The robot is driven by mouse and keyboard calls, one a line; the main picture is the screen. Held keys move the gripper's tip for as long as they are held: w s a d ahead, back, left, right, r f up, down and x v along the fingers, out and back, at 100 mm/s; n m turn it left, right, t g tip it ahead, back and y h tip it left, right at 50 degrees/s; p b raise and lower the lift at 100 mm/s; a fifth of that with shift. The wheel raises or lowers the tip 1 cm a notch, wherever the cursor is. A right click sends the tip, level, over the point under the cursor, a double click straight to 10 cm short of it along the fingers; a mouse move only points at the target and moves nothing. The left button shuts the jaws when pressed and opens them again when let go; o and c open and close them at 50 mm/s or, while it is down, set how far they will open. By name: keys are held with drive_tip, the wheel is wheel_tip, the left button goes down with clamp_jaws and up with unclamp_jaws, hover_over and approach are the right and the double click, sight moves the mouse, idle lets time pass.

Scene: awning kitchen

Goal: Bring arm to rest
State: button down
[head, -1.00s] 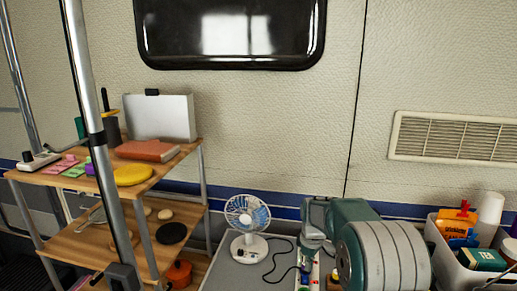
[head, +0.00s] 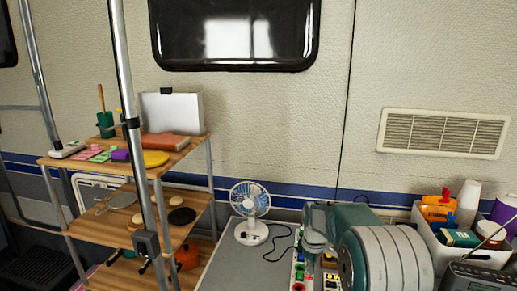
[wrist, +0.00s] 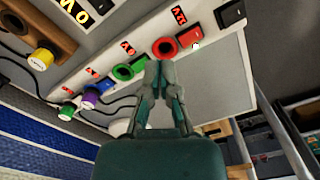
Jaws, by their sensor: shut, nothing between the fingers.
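My gripper (wrist: 158,68) points away from the wrist camera in the wrist view, its two fingers together and empty. Part of the panel (head: 298,271) shows just left of my arm.
A white fan (head: 251,212) stands on the grey counter (head: 222,268). A wooden shelf (head: 190,150) with a metal pole in front is at left. A white bin (head: 480,257) of packets and a dark radio-like box (head: 478,279) are at right, close to my arm.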

drive_tip(key=s+r+m+t, duration=0.3)
drive_tip(key=s+r+m, duration=0.2)
drive_tip(key=s+r, duration=1.05)
drive_tip(key=s+r+m+t, duration=0.1)
drive_tip(key=s+m, duration=0.3)
drive_tip(key=s, duration=1.4)
drive_tip(key=shift+s+r+m+t, duration=0.25)
drive_tip(key=shift+m+t, duration=0.15)
drive_tip(key=shift+t, duration=0.4)
